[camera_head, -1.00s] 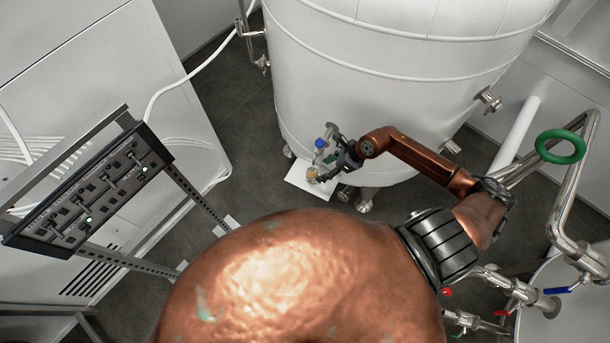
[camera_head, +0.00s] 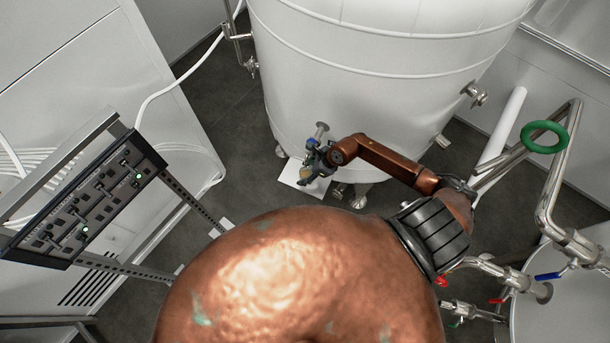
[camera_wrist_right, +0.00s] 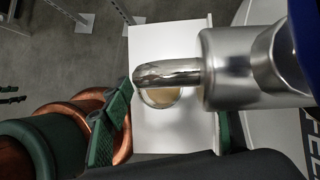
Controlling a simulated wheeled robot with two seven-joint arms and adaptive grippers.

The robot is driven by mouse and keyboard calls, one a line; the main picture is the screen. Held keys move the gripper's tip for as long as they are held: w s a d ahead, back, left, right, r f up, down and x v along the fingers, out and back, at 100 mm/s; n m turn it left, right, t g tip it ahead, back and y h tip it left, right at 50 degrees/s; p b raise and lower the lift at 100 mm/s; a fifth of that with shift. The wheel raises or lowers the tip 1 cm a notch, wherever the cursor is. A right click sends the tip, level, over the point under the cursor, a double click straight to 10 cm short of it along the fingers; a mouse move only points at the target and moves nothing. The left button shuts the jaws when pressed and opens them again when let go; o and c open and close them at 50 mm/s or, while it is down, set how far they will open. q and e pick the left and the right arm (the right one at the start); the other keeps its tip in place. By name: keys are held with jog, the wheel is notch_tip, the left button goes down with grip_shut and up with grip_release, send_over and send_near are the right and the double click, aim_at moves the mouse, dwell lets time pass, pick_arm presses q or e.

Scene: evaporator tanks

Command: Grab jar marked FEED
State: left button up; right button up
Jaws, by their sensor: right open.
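A small jar with tan contents (camera_head: 304,174) stands on a white panel (camera_head: 290,176) at the foot of the big white tank. In the right wrist view the jar (camera_wrist_right: 160,98) shows partly, behind a bent metal spout (camera_wrist_right: 165,75); no lettering on it can be read. My right gripper (camera_head: 309,168) is open at the jar in the head view. In the right wrist view a green-padded finger (camera_wrist_right: 108,122) is left of the jar, and part of a green finger shows at the right. I cannot tell whether they touch it. My left gripper is out of view.
The big white tank (camera_head: 370,90) stands right behind the gripper. The metal spout and its valve body (camera_wrist_right: 250,68) overhang the jar closely. A switch panel (camera_head: 90,200) stands at left. Pipes with a green wheel (camera_head: 543,137) are at right. Partial black lettering shows at the wrist view's right edge.

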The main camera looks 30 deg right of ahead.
jog(key=shift+c, duration=0.6)
jog(key=c, duration=1.3)
jog(key=shift+o, duration=0.2)
jog(key=shift+r, duration=0.2)
